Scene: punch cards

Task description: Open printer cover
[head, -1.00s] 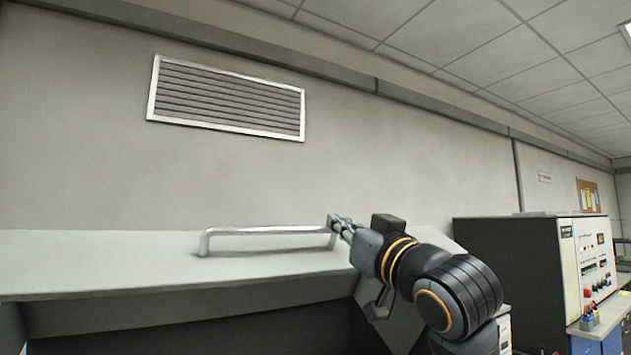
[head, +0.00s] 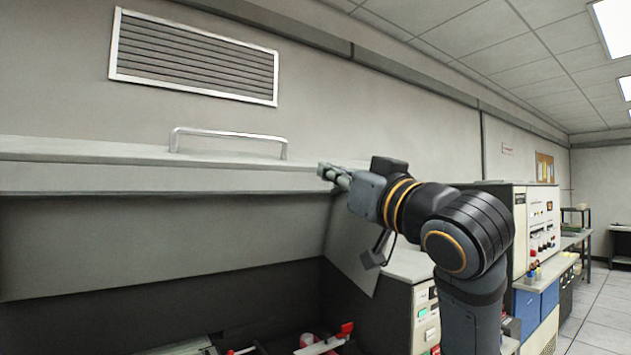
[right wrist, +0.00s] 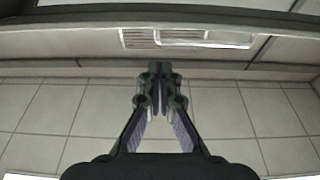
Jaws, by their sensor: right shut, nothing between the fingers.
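The grey printer cover (head: 120,180) stands raised at the left of the head view, with its underside and the dark interior of the printer (head: 240,295) showing below. A silver bar handle (head: 228,133) is on the cover's top edge. My right gripper (head: 327,173) is shut and empty, to the right of and a little below the handle's right end. It looks apart from the handle; whether it touches the cover's edge I cannot tell. Its closed fingers (right wrist: 159,80) also show in the right wrist view. My left gripper is not in view.
Inside the printer are red and white parts (head: 325,340). A control panel with buttons (head: 425,315) sits right of the opening. A cream cabinet (head: 540,225) and a workbench stand further right. A wall vent (head: 195,57) is above. Tiled floor is clear at far right.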

